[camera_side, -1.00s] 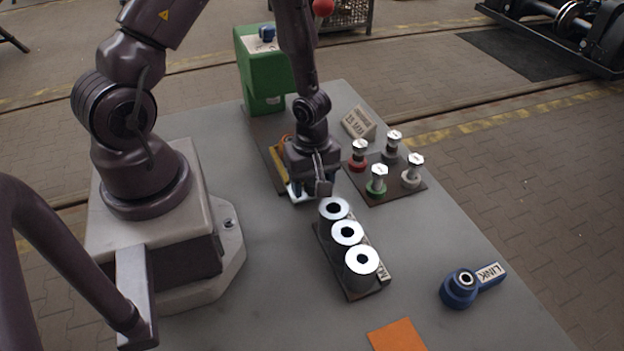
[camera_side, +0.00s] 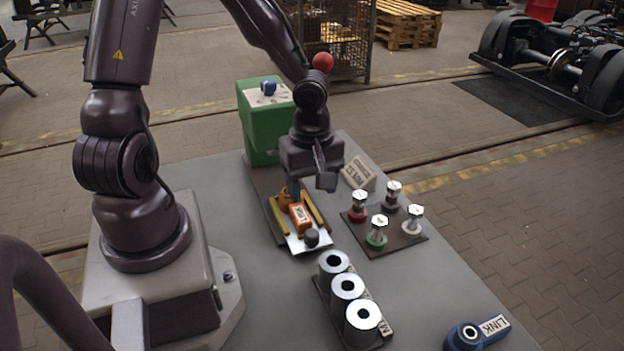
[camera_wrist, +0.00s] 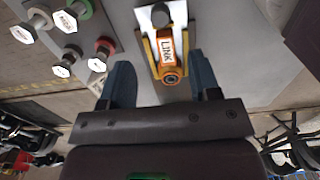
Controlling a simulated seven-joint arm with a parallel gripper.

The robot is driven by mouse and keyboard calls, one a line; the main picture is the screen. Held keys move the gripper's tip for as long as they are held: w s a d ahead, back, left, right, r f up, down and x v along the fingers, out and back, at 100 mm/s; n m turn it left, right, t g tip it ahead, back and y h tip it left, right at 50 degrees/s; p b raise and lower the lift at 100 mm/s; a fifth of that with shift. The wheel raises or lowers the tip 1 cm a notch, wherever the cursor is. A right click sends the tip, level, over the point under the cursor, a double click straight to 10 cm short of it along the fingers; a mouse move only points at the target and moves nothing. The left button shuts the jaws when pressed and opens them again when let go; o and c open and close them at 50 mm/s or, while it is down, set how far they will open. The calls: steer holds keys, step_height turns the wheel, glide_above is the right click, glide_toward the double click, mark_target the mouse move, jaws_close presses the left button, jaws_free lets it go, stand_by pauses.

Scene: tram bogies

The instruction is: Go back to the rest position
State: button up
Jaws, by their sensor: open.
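My gripper (camera_side: 310,186) hangs above the tray with the orange link, its fingers pointing down. In the wrist view my gripper (camera_wrist: 163,84) shows two blue fingers spread apart with nothing between them. The orange link (camera_side: 300,217) lies between yellow rails on its fixture plate (camera_side: 319,239), with a dark round knob (camera_side: 311,238) at its near end. It also shows in the wrist view (camera_wrist: 166,50), beyond the fingertips. The gripper is clear of it.
A green machine (camera_side: 262,132) stands behind the gripper. Several coloured bolts stand on a dark plate (camera_side: 402,240) to the right. Metal sleeves (camera_side: 347,287) stand in a row in front. A blue link (camera_side: 466,336) lies at the near right. A small sign block (camera_side: 359,173) stands near the bolts.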

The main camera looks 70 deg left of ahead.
steer(key=shift+r, duration=0.45)
steer(key=w+d+r+m+t+h, duration=0.1)
steer(key=w+r+m+t+h, duration=0.1)
steer(key=w+r+m+t, duration=0.45)
steer(key=s+d+r+m+y, duration=0.2)
steer(key=s+r+m, duration=0.9)
steer(key=s, duration=0.3)
steer(key=shift+d+r+g, duration=0.35)
steer(key=shift+r+g, duration=0.1)
steer(key=shift+r, duration=0.4)
